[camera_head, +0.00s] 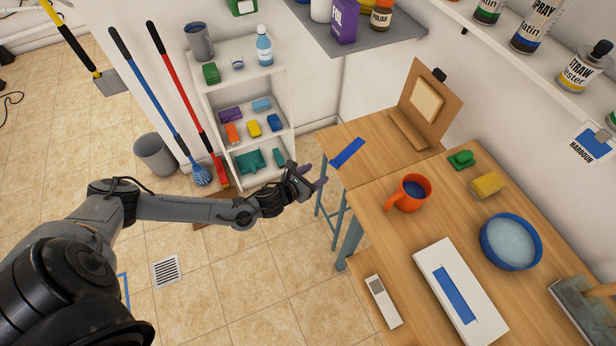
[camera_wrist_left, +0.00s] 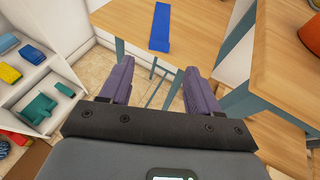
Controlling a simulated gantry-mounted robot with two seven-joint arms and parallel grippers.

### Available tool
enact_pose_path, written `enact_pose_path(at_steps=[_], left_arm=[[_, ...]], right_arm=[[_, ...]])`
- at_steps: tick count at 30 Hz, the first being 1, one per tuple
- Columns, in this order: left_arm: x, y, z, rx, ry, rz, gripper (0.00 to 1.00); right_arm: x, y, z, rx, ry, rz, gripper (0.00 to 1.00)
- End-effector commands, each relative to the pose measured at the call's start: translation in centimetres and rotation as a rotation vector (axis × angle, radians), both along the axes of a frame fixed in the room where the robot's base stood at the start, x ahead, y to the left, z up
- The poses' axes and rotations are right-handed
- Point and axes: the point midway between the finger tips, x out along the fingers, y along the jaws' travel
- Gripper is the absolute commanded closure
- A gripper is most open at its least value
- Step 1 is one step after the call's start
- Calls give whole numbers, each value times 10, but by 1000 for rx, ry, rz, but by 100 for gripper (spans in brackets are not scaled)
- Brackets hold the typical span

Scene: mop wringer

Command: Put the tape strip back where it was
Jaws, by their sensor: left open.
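A blue strip, which looks like the tape strip (camera_head: 347,152), lies flat near the edge of the small wooden table (camera_head: 375,135). It also shows in the left wrist view (camera_wrist_left: 161,25), beyond the fingers. Another blue strip (camera_head: 454,292) lies on a white board (camera_head: 432,262) on the nearer wooden table. My left gripper (camera_head: 313,180) is in the air beside the small table's near left edge, short of the strip and not touching it. Its purple fingers (camera_wrist_left: 159,72) are apart with nothing between them. My right gripper is not in view.
The nearer table (camera_head: 385,232) holds an orange mug (camera_head: 408,193), a blue bowl (camera_head: 510,242), sponges and a grey-white device (camera_head: 383,301). A clipboard-like stand (camera_head: 430,100) rises at the small table's back. A white shelf unit (camera_head: 245,100) stands to the left.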

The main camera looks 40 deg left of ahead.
Motion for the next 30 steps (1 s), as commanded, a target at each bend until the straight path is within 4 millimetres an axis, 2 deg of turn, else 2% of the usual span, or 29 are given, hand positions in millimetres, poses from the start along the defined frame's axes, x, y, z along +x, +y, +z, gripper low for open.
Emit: enact_pose_path(at_steps=[5, 8, 11, 14, 18, 21, 25, 30], left_arm=[[-19, -1, 7, -5, 3, 1, 38], [-26, -10, 7, -56, 15, 22, 38], [-36, -30, 4, -197, 54, 84, 38], [-51, -63, -1, -436, 122, 205, 38], [-83, -113, 1, -876, 251, 486, 38], [-110, -139, 10, -1198, 333, 757, 38], [-148, -152, 25, -1545, 386, 1154, 38], [-195, -146, 42, -1842, 333, 1655, 38]], right_arm=[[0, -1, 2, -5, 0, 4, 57], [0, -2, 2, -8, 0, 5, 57], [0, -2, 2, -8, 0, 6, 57], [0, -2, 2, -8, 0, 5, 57], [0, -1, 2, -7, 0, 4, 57], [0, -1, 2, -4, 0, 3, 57], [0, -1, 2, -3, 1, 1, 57], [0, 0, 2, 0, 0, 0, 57]])
